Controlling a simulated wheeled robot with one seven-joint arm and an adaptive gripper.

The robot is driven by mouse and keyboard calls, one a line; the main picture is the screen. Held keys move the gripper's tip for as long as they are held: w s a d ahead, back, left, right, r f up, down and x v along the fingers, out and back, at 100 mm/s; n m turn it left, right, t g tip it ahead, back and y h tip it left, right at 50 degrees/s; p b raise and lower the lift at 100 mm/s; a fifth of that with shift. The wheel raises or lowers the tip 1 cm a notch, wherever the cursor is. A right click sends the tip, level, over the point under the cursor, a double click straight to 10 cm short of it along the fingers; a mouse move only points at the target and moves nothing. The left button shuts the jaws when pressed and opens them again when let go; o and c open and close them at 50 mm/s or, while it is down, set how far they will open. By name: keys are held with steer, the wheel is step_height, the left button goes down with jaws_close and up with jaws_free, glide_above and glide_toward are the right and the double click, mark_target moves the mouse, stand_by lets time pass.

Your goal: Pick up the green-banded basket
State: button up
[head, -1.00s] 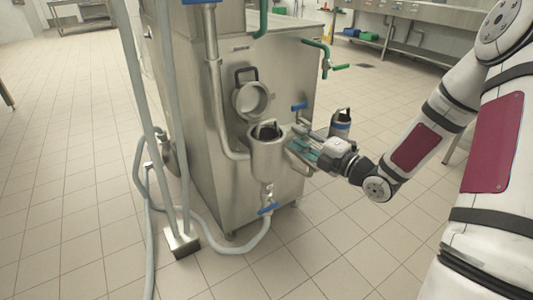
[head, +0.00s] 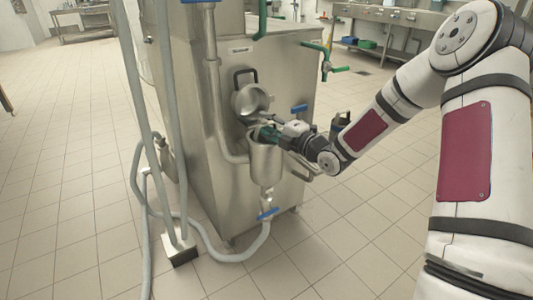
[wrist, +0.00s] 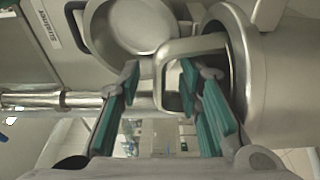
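A steel cup (head: 265,165) is fixed on the front of the machine. A basket handle (wrist: 195,47), a square-cornered loop, rises from the cup's mouth in the wrist view. The basket's body and any green band are hidden inside the cup. My gripper (wrist: 160,82) has its green-padded fingers apart, with the handle loop between them, nearer the right fingers. I cannot tell whether they touch it. In the head view my gripper (head: 268,133) is at the cup's rim.
A round lid (head: 250,100) stands open behind the cup. Another dark-handled container (head: 340,124) is at the machine's right side, partly hidden by my arm. A blue-handled valve (head: 267,213) and a grey hose (head: 225,255) are below the cup.

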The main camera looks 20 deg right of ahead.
steer(key=shift+w, duration=0.1)
jaws_close()
steer(key=shift+r, duration=0.2)
